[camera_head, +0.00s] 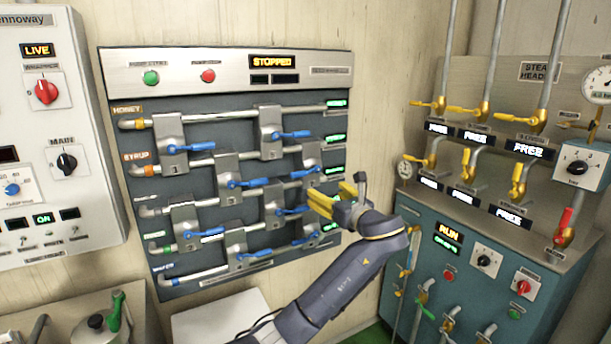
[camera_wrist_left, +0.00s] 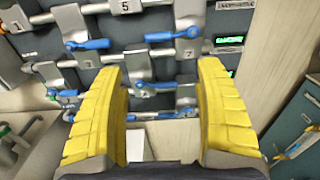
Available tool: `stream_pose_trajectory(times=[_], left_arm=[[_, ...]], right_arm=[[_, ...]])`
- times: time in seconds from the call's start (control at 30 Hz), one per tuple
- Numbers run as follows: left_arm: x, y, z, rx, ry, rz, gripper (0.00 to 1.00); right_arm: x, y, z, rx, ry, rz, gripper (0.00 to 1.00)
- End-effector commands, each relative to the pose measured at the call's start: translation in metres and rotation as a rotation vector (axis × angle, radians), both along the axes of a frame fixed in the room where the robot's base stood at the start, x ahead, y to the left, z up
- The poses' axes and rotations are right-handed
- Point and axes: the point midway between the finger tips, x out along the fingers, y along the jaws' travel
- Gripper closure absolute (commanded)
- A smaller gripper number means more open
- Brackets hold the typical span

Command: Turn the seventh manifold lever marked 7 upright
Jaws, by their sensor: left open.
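The lever marked 7 is a blue handle (camera_wrist_left: 172,35) on a grey bracket (camera_wrist_left: 187,52) in the left wrist view, ahead of my fingers and a little right of centre. It lies close to horizontal, its handle pointing left from the pivot. In the head view the same blue lever (camera_head: 302,174) appears at the right side of the manifold, just above my left gripper (camera_head: 328,196). My left gripper is open, its two yellow fingers wide apart with nothing gripped between them (camera_wrist_left: 158,80). My right gripper is not in view.
The manifold panel (camera_head: 300,88) carries several other blue levers, including one low between my fingers (camera_wrist_left: 155,87). A control box (camera_head: 95,200) stands at left. A teal cabinet (camera_head: 455,275) with yellow-handled valves stands close at right.

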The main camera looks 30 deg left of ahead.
Motion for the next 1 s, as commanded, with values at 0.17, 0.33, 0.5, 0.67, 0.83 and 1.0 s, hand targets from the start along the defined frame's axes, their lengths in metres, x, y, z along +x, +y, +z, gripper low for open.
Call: stream_pose_trajectory(times=[0.17, 0.33, 0.5, 0.67, 0.83, 1.0], left_arm=[[0.004, 0.012, 0.006, 0.014, 0.006, 0.012, 0.29], [0.018, 0.035, 0.006, 0.013, 0.005, 0.012, 0.29], [0.034, 0.062, 0.006, 0.013, 0.005, 0.012, 0.29], [0.049, 0.087, 0.005, 0.012, 0.006, 0.011, 0.29], [0.064, 0.111, 0.005, 0.011, 0.006, 0.01, 0.29], [0.076, 0.131, 0.004, 0.01, 0.005, 0.01, 0.29]], right_arm=[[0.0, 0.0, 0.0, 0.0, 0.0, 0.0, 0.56], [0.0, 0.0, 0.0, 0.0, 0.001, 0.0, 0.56], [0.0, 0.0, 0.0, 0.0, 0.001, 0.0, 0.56], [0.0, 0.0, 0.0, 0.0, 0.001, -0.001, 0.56], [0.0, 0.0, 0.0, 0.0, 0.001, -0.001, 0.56], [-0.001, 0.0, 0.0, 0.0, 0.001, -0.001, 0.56]])
